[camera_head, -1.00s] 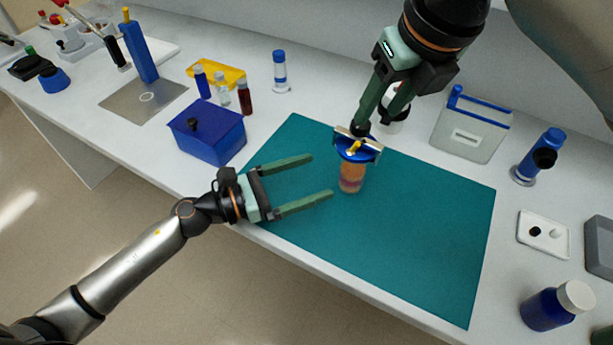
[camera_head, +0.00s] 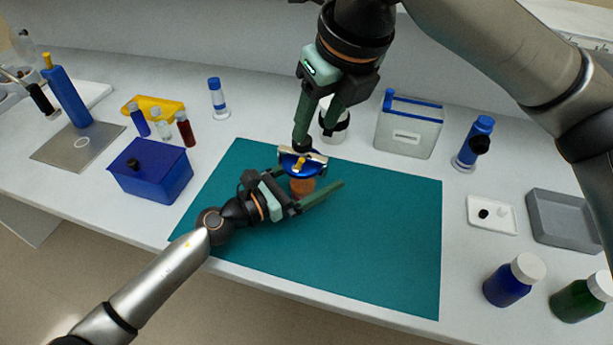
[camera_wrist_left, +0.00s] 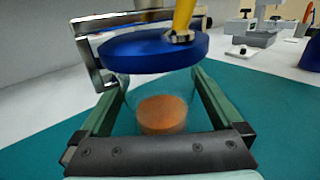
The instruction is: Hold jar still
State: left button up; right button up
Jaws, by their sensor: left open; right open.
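The jar (camera_head: 302,187) stands on the teal mat and has a blue lid (camera_head: 289,164) with a metal clip and a yellow part on top. In the left wrist view the clear jar (camera_wrist_left: 160,112) holds orange-brown contents below the wide blue lid (camera_wrist_left: 150,52). My left gripper (camera_head: 311,177) is open, with one finger on each side of the jar; gaps show between the fingers and the glass. My right gripper (camera_head: 318,140) is open above and behind the lid. One of its fingertips is close to the metal clip; I cannot tell if it touches.
The teal mat (camera_head: 375,250) is clear around the jar. A blue box (camera_head: 150,172) and several small vials stand to the left. A white-capped bottle (camera_head: 333,124) is behind the right gripper. A grey bin (camera_head: 407,130), a white tray (camera_head: 491,215) and bottles are at right.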

pick_arm(q)
grip_shut()
dwell(0.8)
dwell(0.9)
